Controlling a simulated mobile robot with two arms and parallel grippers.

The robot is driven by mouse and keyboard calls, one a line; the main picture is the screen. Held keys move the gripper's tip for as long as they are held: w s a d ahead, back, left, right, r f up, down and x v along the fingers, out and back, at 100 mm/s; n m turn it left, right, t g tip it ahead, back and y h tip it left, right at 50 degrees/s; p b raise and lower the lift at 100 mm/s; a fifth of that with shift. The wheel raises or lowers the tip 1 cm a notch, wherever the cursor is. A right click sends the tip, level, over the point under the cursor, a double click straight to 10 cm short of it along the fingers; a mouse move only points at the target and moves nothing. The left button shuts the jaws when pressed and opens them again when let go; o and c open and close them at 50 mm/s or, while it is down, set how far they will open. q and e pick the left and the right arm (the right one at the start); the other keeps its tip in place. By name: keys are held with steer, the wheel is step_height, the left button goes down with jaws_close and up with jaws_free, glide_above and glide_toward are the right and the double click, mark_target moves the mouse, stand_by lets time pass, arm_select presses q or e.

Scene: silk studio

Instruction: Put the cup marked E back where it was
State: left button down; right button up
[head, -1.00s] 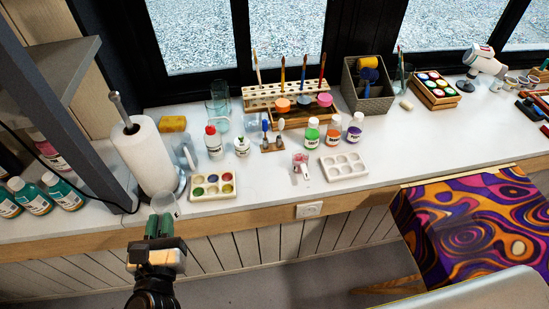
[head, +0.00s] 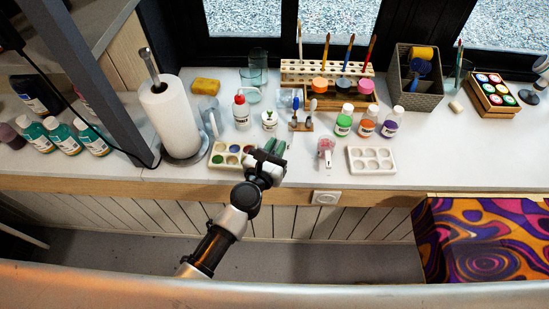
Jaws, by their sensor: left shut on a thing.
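My left gripper (head: 279,146) is over the right end of the white paint palette (head: 224,155), its fingers pointing away toward the window. It is shut on a small clear cup, whose outline is very faint against the counter and bottles. No letter is readable on it. A faint clear shape (head: 287,98) shows behind the small white pot (head: 270,121); I cannot tell if it is part of the cup. Clear glasses (head: 258,67) stand at the back by the window. My right gripper is not in view.
A red-capped white bottle (head: 241,112), a brush stand (head: 301,116) and paint bottles (head: 343,121) stand beyond the gripper. A paper towel roll (head: 170,115) stands left. An empty white palette (head: 371,160) lies right. Bare counter (head: 420,165) shows at the right front.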

arm_select(q)
steer(key=shift+w+a+f, duration=0.3)
steer(key=shift+w+f, duration=0.25)
steer(key=shift+w, duration=0.2)
step_height(320, 180, down, 4)
steer(key=b, duration=0.3)
steer(key=shift+b, duration=0.3)
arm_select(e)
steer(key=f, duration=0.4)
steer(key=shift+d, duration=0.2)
arm_select(q)
steer(key=shift+r, duration=0.1)
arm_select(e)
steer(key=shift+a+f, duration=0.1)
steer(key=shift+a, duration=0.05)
arm_select(q)
steer(key=c, duration=1.1)
jaws_free()
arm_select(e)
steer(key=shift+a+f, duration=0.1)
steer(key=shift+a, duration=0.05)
